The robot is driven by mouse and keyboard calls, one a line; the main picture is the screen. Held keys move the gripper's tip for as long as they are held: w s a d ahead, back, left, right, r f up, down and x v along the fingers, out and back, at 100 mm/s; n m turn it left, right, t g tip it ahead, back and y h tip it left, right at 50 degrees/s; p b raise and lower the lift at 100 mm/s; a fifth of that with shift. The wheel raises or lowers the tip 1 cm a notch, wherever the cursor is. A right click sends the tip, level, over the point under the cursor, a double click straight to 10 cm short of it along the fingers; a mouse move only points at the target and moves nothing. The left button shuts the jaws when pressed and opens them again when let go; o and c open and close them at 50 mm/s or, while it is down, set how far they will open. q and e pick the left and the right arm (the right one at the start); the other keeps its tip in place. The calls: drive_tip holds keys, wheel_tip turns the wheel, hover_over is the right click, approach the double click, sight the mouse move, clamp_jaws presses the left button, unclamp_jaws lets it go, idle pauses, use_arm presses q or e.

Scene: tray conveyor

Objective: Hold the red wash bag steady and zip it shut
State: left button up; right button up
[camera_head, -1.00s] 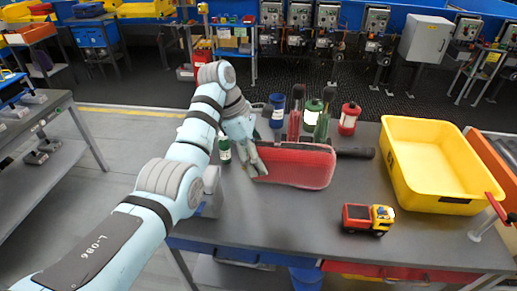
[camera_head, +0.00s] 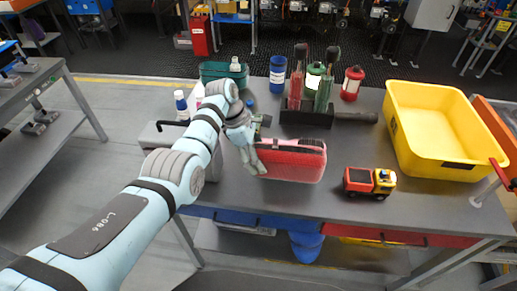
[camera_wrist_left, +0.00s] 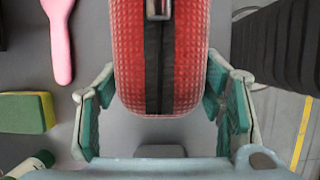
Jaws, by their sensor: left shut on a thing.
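The red wash bag (camera_head: 290,163) stands near the front edge of the grey table, left of the toy truck. In the left wrist view the bag (camera_wrist_left: 185,60) has a textured red shell and a dark zip strip (camera_wrist_left: 152,70) along its top. A metal zip pull (camera_wrist_left: 158,10) shows at the upper edge of that view. My left gripper (camera_head: 255,160) is shut on the bag's left end, with one finger on each side. How far the zip is closed cannot be told. My right gripper is not in view.
A red and yellow toy truck (camera_head: 370,182) stands right of the bag; a yellow bin (camera_head: 440,165) is farther right. A dark tool holder (camera_head: 305,117) stands behind. A pink brush (camera_wrist_left: 60,35) and a sponge (camera_wrist_left: 25,112) lie beside the bag.

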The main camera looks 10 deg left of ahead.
use_arm(q)
drive_tip(key=shift+f+b, duration=0.55)
drive_tip(key=shift+f, duration=0.75)
drive_tip(key=shift+f, duration=0.1)
drive_tip(key=shift+f, duration=0.15)
drive_tip(key=o, duration=1.3)
drive_tip(key=shift+f, duration=0.1)
drive_tip(key=shift+o, duration=0.2)
drive_tip(key=shift+c, duration=0.2)
drive_tip(key=c, duration=1.3)
